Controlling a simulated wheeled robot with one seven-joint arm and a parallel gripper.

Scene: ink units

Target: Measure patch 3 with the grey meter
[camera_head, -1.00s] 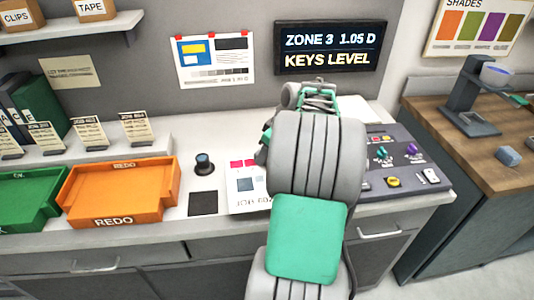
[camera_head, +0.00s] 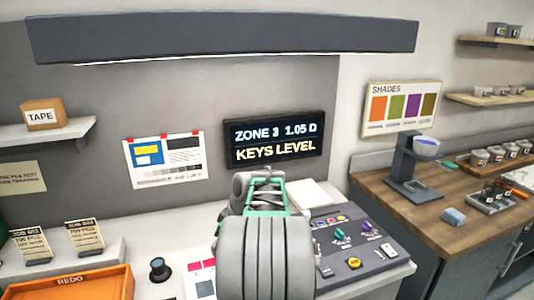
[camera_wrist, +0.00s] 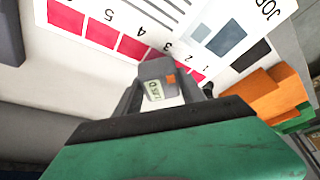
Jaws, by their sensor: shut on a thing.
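My gripper (camera_wrist: 163,98) is shut on the grey meter (camera_wrist: 154,72), which has a small lit display and an orange button in the wrist view. The meter is over the row of red patches on a white strip (camera_wrist: 95,25), near the number 3. I cannot tell whether it touches the sheet, and it covers part of the strip there. In the head view my arm hides the gripper and the meter. The wall display (camera_head: 276,138) reads "ZONE 3 1.05 D" and "KEYS LEVEL".
A control panel (camera_head: 355,245) with coloured knobs and buttons is right of my arm. An orange REDO tray (camera_head: 75,285) is at the left. A wooden counter (camera_head: 440,195) with a stand is at the right.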

